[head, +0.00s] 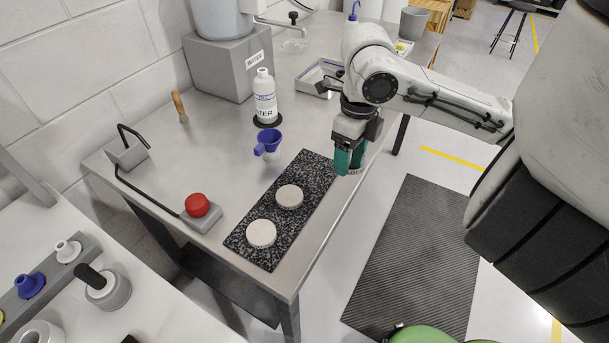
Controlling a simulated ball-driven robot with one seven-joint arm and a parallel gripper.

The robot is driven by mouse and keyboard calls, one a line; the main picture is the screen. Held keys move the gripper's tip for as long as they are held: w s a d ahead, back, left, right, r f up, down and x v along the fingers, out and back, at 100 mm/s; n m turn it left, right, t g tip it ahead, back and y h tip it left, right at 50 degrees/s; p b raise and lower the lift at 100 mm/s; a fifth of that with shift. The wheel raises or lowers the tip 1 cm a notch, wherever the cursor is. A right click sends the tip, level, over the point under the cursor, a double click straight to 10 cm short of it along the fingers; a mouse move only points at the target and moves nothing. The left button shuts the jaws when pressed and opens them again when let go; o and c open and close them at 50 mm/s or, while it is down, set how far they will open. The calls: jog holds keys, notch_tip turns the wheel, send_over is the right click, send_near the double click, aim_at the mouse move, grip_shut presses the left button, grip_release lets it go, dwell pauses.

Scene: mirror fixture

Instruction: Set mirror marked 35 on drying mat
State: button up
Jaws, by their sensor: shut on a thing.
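My gripper (349,160) has green fingers. It is at the right edge of the steel table, just past the far right end of a dark speckled slab (262,213). It is shut on a pale piece (355,171), of which only a small edge with dark marks shows below the fingers; the marks are too small to read. Two pale round discs, a far one (289,196) and a near one (261,233), lie flat on the slab, apart from each other. No number can be read on either. I cannot tell whether the slab is the drying mat.
A blue funnel-like cup (268,142), white bottle (265,97), red button (197,205) and wooden-handled tool (179,106) are on the steel table (215,150). A shallow tray (318,74) stands behind my gripper. A ribbed dark mat (415,260) covers the floor at right.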

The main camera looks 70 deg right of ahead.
jog(key=w+d+f+p, duration=0.2)
jog(key=w+d+f, duration=0.1)
jog(key=w, duration=0.3)
jog(key=p, duration=0.1)
send_over(308, 175)
notch_tip(308, 175, down, 6)
jog(key=shift+r, duration=0.2)
jog(key=shift+f+p, duration=0.5)
jog(key=shift+f, duration=1.15)
jog(key=shift+f, duration=0.2)
jog(key=o, duration=1.1)
jog(key=shift+o, duration=0.2)
jog(key=shift+r, duration=0.1)
